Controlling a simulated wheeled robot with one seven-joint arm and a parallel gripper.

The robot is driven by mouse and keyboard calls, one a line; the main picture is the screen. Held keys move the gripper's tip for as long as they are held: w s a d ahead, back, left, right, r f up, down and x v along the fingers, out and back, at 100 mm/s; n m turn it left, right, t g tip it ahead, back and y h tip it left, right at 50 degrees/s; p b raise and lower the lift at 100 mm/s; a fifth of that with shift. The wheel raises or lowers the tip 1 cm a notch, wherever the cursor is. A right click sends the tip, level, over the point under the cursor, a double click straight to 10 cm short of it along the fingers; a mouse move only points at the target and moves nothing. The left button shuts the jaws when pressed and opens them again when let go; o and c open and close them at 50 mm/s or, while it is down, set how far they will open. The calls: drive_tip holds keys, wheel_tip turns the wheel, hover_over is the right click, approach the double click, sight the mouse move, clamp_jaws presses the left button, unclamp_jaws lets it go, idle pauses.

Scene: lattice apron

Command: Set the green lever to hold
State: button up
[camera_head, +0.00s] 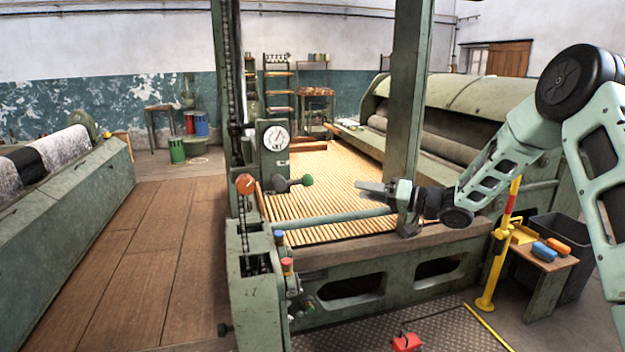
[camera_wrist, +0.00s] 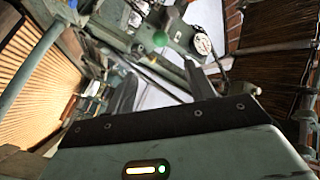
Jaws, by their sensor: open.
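The green lever (camera_head: 307,180) has a round green knob on a short dark arm. It sticks out to the right from a dark hub, below the white dial on the machine's post. In the wrist view the green knob (camera_wrist: 160,39) shows ahead, between the lines of my two fingers. My gripper (camera_head: 366,190) is to the right of the knob, pointing left at it, with a clear gap between. In the wrist view my gripper (camera_wrist: 160,82) is open and empty. I cannot read any marking for hold.
A white dial (camera_head: 276,138) sits above the lever and an orange knob (camera_head: 245,184) to its left. A long rail (camera_head: 335,219) runs below. A thick green post (camera_head: 407,90) stands near my wrist. Slatted lattice (camera_head: 330,165) lies behind.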

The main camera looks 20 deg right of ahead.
sight(308, 180)
drive_tip(key=p+x, duration=0.2)
drive_tip(key=x, duration=1.4)
drive_tip(key=shift+w+a, duration=0.2)
drive_tip(key=shift+a, duration=0.15)
clamp_jaws()
